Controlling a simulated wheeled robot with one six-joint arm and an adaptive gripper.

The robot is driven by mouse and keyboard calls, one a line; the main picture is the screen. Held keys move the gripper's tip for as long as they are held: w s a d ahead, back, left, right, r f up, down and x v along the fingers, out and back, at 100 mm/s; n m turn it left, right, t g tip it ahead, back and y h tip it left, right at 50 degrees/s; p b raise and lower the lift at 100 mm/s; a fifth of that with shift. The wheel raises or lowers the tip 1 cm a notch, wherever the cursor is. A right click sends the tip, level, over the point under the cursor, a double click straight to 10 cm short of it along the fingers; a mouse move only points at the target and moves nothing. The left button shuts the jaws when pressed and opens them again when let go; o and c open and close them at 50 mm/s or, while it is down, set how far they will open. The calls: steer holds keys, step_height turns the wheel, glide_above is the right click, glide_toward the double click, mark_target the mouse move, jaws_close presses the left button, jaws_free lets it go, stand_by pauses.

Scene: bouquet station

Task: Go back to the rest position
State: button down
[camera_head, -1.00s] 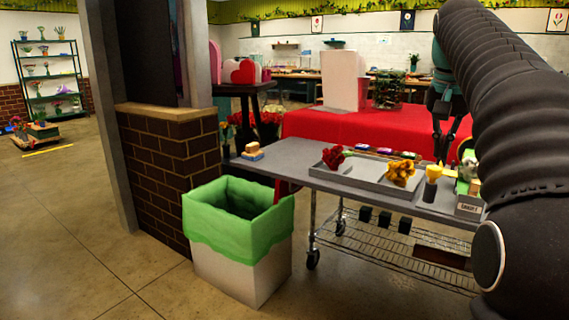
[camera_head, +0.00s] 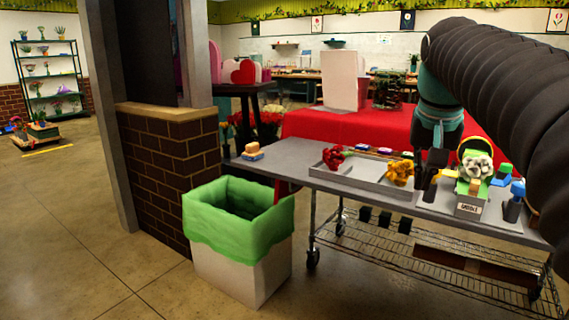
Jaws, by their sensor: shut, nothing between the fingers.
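My arm reaches in from the right edge, and its dark gripper (camera_head: 434,160) points down over the right half of the grey cart top (camera_head: 300,165). The gripper is shut and empty; its fingertips are dark and hard to make out against the things behind. Red flowers (camera_head: 334,157) and orange-yellow flowers (camera_head: 400,172) lie in the grey tray on the cart, to the left of the gripper. A green holder with a pale, speckled front (camera_head: 475,166) stands right of the gripper, behind a small labelled block.
A bin with a green liner (camera_head: 238,212) stands on the floor before the cart. A brick half wall (camera_head: 170,160) is at left. A table with a red cloth (camera_head: 350,126) is behind the cart. A blue-topped dark holder (camera_head: 515,200) stands at the cart's right.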

steer(key=s+a+f+n+t, duration=0.1)
steer(key=s+a+f, duration=0.3)
steer(key=s+f, duration=0.5)
steer(key=s+a+f+n+t+y, duration=0.1)
steer(key=s+a+f+n, duration=0.2)
steer(key=s+f, duration=0.5)
step_height(320, 180, down, 6)
steer(key=shift+s+a, duration=0.4)
steer(key=shift+a, duration=0.45)
steer(key=shift+a+n, duration=0.15)
steer(key=shift+n, duration=0.15)
